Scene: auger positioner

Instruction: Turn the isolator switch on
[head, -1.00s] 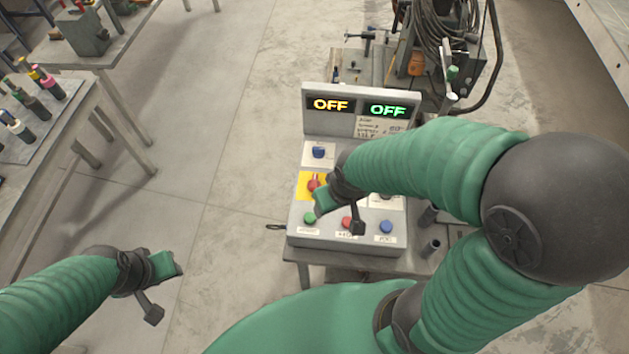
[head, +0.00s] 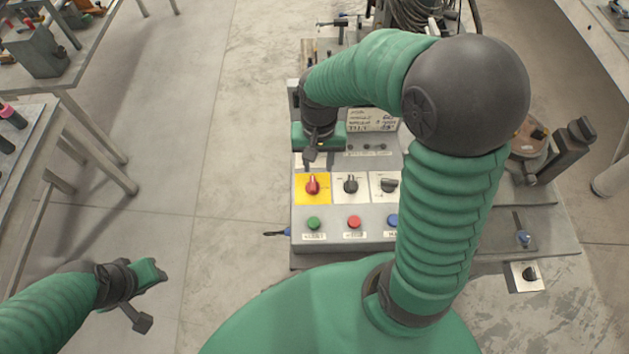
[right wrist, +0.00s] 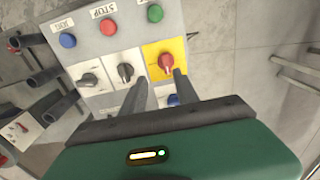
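The red isolator knob (head: 312,184) sits on a yellow plate on the sloped control box (head: 375,228). Its handle looks roughly upright in the head view. My right gripper (head: 310,156) is above the box, just beyond the yellow plate. In the right wrist view the red knob (right wrist: 166,62) lies just past the tip of one finger, with no clear contact. The two fingers (right wrist: 161,90) are apart and empty, with a blue knob (right wrist: 173,99) partly showing near them. My left gripper (head: 140,295) hangs over the floor at lower left; its finger gap is unclear.
Two black rotary knobs (head: 350,184) stand right of the yellow plate. Green (head: 313,223), red (head: 354,222) and blue push buttons line the front. My right arm hides the displays. A bench (head: 30,165) stands at left; floor between is clear.

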